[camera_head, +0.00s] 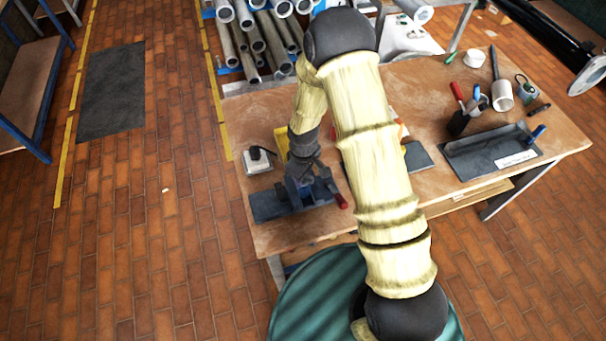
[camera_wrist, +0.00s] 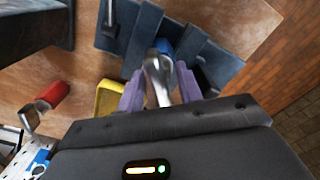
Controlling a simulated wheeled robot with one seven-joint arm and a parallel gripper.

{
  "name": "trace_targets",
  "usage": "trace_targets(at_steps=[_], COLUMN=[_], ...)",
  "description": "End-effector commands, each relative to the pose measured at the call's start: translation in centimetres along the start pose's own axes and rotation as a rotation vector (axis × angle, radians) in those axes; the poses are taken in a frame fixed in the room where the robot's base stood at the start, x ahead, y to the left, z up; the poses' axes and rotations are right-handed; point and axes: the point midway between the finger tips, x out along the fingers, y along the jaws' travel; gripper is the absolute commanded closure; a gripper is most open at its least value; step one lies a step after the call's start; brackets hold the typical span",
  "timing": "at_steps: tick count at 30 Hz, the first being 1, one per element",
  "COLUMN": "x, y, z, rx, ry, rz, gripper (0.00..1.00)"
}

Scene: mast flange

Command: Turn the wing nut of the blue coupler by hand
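In the wrist view, a shiny metal wing nut (camera_wrist: 156,76) lies between the two purple fingers of my gripper (camera_wrist: 160,90). The fingers are apart, one on each side of it. Whether they press on it cannot be told. A blue part, apparently the coupler (camera_wrist: 164,47), shows just beyond the nut, partly hidden by it. It sits between dark blue-grey fixture bars (camera_wrist: 205,52). In the head view, my gripper (camera_head: 300,178) points down over the dark blue-grey fixture (camera_head: 270,207) at the bench's near left corner. The nut is hidden there.
The wooden bench (camera_head: 270,120) also holds a dark tray (camera_head: 470,163) at the right and a small white box with a black knob (camera_head: 258,161) left of my gripper.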

Motion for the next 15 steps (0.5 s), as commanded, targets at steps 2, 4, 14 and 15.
trace_targets(at_steps=[2,4,14,15], x=[-0.8,-1.6,-4.7,-4.9], y=[0.0,0.0,0.0,0.0], z=[0.0,0.0,0.0,0.0], rx=[0.001,0.002,0.003,0.003], ry=[0.001,0.0,0.0,0.0], rz=[0.0,0.0,0.0,0.0], gripper=[0.64,0.64,0.64,0.64])
